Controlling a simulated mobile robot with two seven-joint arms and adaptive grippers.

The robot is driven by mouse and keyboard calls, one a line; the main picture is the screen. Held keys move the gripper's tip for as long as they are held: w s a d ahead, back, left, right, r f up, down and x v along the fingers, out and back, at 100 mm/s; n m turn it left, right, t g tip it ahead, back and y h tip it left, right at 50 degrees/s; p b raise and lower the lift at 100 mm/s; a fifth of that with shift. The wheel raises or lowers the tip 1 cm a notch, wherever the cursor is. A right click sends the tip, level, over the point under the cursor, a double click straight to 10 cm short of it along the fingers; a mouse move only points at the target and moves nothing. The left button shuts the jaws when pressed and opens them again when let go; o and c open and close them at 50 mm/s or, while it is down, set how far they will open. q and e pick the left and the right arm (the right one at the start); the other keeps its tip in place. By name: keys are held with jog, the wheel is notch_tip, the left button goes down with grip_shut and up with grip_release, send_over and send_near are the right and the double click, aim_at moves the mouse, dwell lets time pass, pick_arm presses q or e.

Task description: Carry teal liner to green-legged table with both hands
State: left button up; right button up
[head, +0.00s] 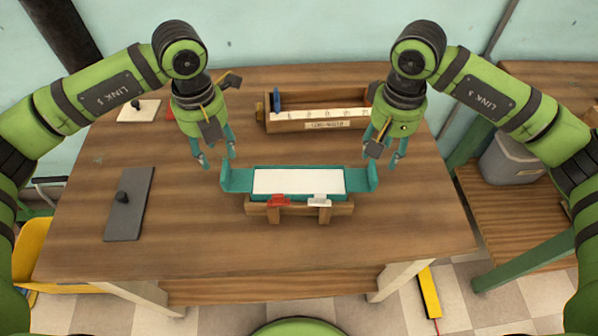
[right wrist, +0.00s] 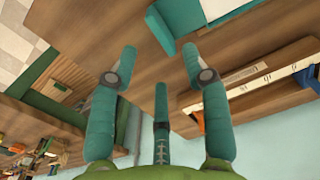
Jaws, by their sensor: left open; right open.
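The teal liner (head: 237,180) holds a white block (head: 298,181) and rests on a wooden stand (head: 342,208) at the middle of the large table. It has a raised tab at each end. My left gripper (head: 217,161) is open and empty, above and behind the left tab. My right gripper (head: 382,160) is open and empty, just behind the right tab. In the right wrist view, its spread fingers (right wrist: 159,58) have nothing between them, and part of the liner (right wrist: 177,20) shows ahead. The green-legged table (head: 505,237) stands at the right, partly hidden by my right arm.
Red (head: 279,200) and white (head: 319,200) clips sit at the stand's front. A wooden box (head: 290,126) lies behind the liner. A grey board with a knob (head: 128,205) lies left. A grey bin (head: 511,160) stands on the green-legged table; its front top looks clear.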

aim_at(222, 170)
pick_arm(q)
jog(key=shift+s+r, duration=0.15)
jog(key=shift+s, duration=0.3)
pick_arm(e)
jog(key=shift+s+r, duration=0.15)
jog(key=shift+s, duration=0.3)
pick_arm(q)
jog(key=shift+w+f, duration=0.15)
jog(key=shift+f, duration=1.65)
jog(key=shift+w+f, duration=0.1)
jog(key=shift+f, duration=1.7)
pick_arm(e)
jog(key=shift+w+f, duration=0.15)
jog(key=shift+f, duration=1.65)
jog(key=shift+w+f, duration=0.1)
jog(key=shift+f, duration=1.7)
pick_arm(q)
grip_shut()
pick_arm(e)
grip_shut()
pick_arm(q)
jog(key=shift+r, duration=0.1)
pick_arm(e)
jog(key=shift+r, duration=0.1)
